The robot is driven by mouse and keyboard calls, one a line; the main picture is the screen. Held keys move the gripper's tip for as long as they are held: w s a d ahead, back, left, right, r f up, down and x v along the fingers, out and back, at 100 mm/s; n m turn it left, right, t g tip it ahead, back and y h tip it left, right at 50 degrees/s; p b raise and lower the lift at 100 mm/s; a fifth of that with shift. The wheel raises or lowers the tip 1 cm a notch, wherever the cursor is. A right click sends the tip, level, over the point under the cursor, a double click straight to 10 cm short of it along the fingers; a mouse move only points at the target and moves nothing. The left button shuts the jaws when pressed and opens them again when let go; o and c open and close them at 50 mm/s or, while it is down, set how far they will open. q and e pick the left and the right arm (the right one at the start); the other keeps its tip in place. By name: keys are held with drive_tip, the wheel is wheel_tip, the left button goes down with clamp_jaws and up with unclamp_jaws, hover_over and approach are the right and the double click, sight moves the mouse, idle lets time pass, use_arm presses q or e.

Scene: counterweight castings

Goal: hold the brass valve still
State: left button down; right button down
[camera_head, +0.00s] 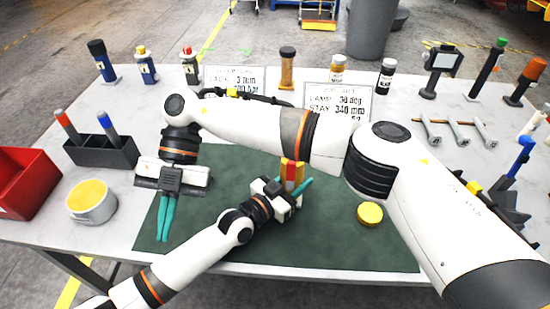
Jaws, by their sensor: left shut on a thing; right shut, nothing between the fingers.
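The brass valve (291,178), yellow with a red part, stands over the green mat (330,235) near the centre. My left gripper (297,187), on the arm from the lower left, is shut on it; the gripper body and fingers hide its lower part. My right gripper (164,236), on the arm that crosses from the right, is shut and empty. Its teal fingers point toward the near edge over the mat's left side, apart from the valve.
A round brass piece (370,213) lies on the mat to the right. A grey tin (91,203), a dark pen holder (103,152) and a red bin (25,182) stand at the left. Bottles and signs line the back. My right arm spans the table above the mat.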

drive_tip(key=w+d+r+m+t+h, duration=0.1)
drive_tip(key=w+d+r+t+h, duration=0.2)
drive_tip(key=w, duration=0.5)
drive_tip(key=w+d+r+m+t+h, duration=0.2)
drive_tip(key=w+d+r+t, duration=0.3)
drive_tip(key=w, duration=0.4)
drive_tip(key=shift+w+d+t+h, duration=0.2)
drive_tip(key=shift+d+t+h, duration=0.4)
drive_tip(key=shift+t, duration=0.2)
approach(291, 177)
drive_tip(key=shift+f, duration=2.75)
drive_tip(key=shift+w+d, duration=0.15)
drive_tip(key=shift+w, duration=0.25)
drive_tip(key=shift+d+y, duration=0.3)
drive_tip(key=shift+y, duration=0.4)
